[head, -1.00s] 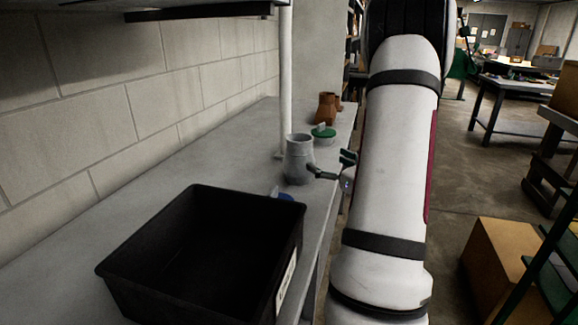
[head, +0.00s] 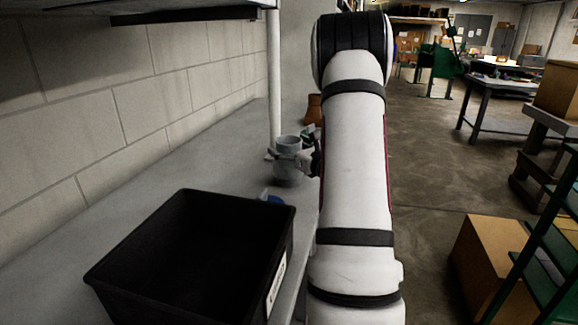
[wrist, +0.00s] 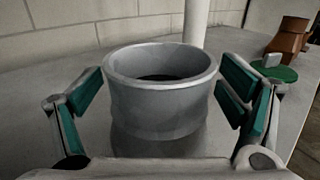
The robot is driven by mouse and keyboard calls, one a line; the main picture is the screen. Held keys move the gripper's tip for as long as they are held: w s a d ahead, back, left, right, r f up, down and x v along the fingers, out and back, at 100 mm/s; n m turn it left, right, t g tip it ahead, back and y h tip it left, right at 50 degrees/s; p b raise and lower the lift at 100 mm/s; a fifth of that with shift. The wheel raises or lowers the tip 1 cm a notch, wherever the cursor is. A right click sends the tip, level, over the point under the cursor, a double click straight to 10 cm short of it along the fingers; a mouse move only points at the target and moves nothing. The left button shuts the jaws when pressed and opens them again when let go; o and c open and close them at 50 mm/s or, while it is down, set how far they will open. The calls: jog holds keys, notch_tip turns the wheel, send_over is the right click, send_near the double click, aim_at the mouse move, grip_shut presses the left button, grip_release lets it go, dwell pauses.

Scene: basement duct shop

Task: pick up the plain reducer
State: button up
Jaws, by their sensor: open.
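The plain reducer is a grey metal piece with a wide round open top (wrist: 160,105), standing upright on the bench. In the head view the reducer (head: 288,172) is behind the black bin, partly covered by my gripper (head: 293,158). In the wrist view my gripper (wrist: 160,100) is open, with one green-padded finger on each side of the reducer. Gaps show between the pads and its wall, so it is not held. The reducer's lower part is partly hidden by my gripper's body.
A black bin (head: 110,268) stands on the near part of the grey bench (head: 150,175), with a blue thing (head: 272,198) behind it. A white vertical pipe (head: 273,80) rises just behind the reducer. A brown fitting (wrist: 288,40) and a green round object (wrist: 275,72) lie beyond, to the right.

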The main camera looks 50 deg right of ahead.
jog(key=shift+w, duration=0.1)
jog(key=shift+c, duration=0.5)
jog(key=c, duration=1.8)
jog(key=shift+o, duration=0.2)
jog(key=shift+r, duration=0.25)
